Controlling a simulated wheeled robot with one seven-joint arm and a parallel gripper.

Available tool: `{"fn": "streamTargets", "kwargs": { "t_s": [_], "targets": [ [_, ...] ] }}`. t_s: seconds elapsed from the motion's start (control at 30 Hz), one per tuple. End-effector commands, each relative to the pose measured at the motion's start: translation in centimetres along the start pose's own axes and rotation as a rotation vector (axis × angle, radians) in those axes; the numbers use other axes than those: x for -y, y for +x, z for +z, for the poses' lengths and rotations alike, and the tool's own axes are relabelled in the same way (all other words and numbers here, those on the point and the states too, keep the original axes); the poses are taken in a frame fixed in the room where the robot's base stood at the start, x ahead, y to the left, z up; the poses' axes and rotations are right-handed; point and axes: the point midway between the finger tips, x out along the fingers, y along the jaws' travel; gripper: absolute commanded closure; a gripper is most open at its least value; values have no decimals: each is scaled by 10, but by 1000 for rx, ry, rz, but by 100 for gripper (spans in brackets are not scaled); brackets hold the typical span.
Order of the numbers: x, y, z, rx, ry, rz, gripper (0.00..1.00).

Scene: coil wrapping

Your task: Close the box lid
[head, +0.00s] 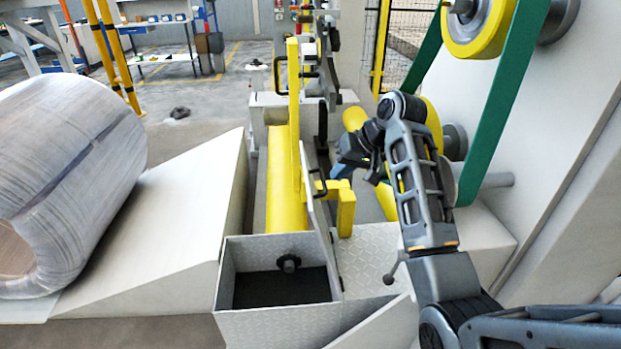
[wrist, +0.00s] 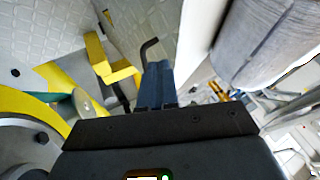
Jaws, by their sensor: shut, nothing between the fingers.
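The grey metal box (head: 262,325) is open in the head view, with a dark interior and a round black knob inside. Its lid (head: 318,232) stands up at the box's right side, seen almost edge-on. A black bent handle (head: 319,187) is on the lid's right face; it also shows in the wrist view (wrist: 149,46). My gripper (head: 338,169) is just right of the lid, close to the handle. In the wrist view its blue fingers (wrist: 156,70) are together and empty, with tips near the handle. I cannot tell whether they touch the lid.
A yellow bracket (head: 345,208) stands right of the lid, beneath my gripper. A yellow roller (head: 286,185) lies behind the box. A large wrapped coil (head: 65,175) rests at left beside a pale ramp (head: 190,215). A green belt (head: 505,95) runs along the right machine.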

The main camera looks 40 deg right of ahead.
Motion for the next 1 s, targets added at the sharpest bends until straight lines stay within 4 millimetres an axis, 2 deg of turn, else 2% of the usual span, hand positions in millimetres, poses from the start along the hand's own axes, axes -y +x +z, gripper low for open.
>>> {"fn": "streamTargets", "kwargs": {
  "t_s": [0.03,0.13,0.27,0.37,0.8,1.0],
  "targets": [
    [0,-7,-8,6,2,-3,100],
    [0,-13,-15,20,3,-6,100],
    [1,-11,-17,28,4,-7,100],
    [1,0,-16,30,4,-7,100],
    [1,70,-14,28,3,-6,100],
    [1,83,-14,26,3,-6,100]
  ]
}}
